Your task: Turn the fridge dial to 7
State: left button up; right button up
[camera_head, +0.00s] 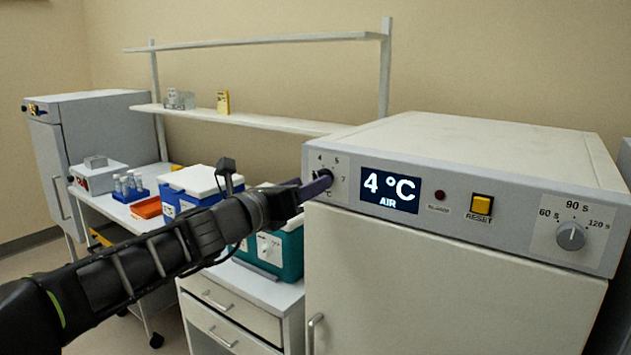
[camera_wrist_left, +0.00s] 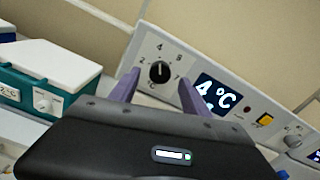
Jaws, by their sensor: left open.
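The fridge (camera_head: 450,280) is a white box with a grey front panel; its display (camera_head: 390,189) reads 4 °C, AIR. The fridge dial (camera_wrist_left: 158,72) is a round black knob at the panel's left end, with numbers around it including 4 and 7. Its white pointer mark points up, towards the 4. My left gripper (camera_wrist_left: 160,79) is open, with its purple fingers on either side of the dial. In the head view this gripper (camera_head: 316,186) hides most of the dial. I cannot tell whether the fingers touch it. My right gripper is not in view.
A yellow RESET button (camera_head: 481,204) and a grey timer knob (camera_head: 570,236) sit further right on the panel. A teal cool box (camera_head: 285,250) stands left of the fridge, under my arm. A wall shelf (camera_head: 250,122) runs behind.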

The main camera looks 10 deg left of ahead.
pick_arm(q)
jog(key=shift+x, duration=1.7)
jog(key=shift+c, duration=0.2)
grip_shut()
